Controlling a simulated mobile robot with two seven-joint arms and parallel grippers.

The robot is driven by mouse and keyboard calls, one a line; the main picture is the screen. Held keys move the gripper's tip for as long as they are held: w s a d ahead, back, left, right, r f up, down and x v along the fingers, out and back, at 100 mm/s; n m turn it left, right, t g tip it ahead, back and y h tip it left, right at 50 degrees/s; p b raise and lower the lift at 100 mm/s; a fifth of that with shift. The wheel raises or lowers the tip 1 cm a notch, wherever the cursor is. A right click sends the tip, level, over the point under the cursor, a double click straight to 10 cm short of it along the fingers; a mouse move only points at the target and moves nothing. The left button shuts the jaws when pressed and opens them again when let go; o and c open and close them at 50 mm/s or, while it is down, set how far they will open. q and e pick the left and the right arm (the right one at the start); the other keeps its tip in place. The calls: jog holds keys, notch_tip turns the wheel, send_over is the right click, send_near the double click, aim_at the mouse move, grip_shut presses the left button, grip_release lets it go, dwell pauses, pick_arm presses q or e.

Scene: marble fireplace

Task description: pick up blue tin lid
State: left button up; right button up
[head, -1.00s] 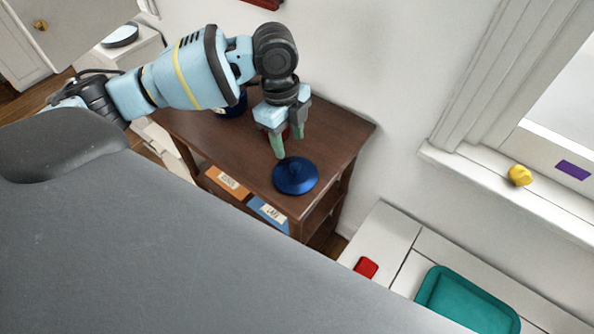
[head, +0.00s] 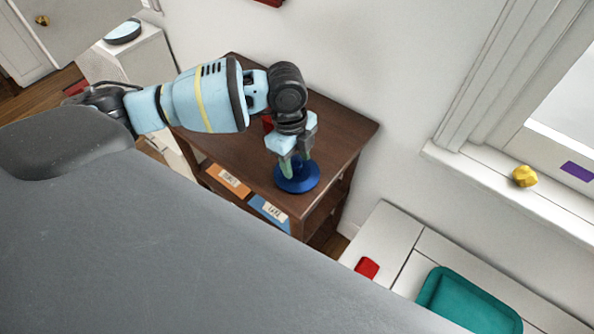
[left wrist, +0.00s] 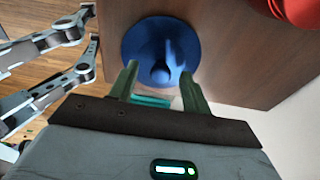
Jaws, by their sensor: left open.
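The blue tin lid (head: 298,181) lies on the brown wooden table near its front corner. In the left wrist view the lid (left wrist: 136,40) is a round blue disc with a knob at its middle. My left gripper (head: 297,165) is over the lid, pointing down, with its green fingers apart. In the left wrist view the open fingertips (left wrist: 158,76) are on either side of the knob's near end, with nothing held. I cannot tell whether the fingers touch the lid.
The brown table (head: 345,130) has open shelves with labelled orange (head: 228,181) and blue (head: 270,213) items below. A red object (left wrist: 290,10) stands near the lid. A white wall is behind. A teal tray (head: 468,303) and a red block (head: 367,268) lie to the right.

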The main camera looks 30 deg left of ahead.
aim_at(298, 164)
pick_arm(q)
jog(key=shift+c, duration=0.3)
pick_arm(e)
jog(key=shift+w+r, duration=0.1)
jog(key=shift+w, duration=0.1)
pick_arm(q)
jog(key=shift+c, duration=1.3)
grip_shut()
jog(key=shift+r, duration=0.15)
pick_arm(e)
jog(key=shift+s, duration=0.15)
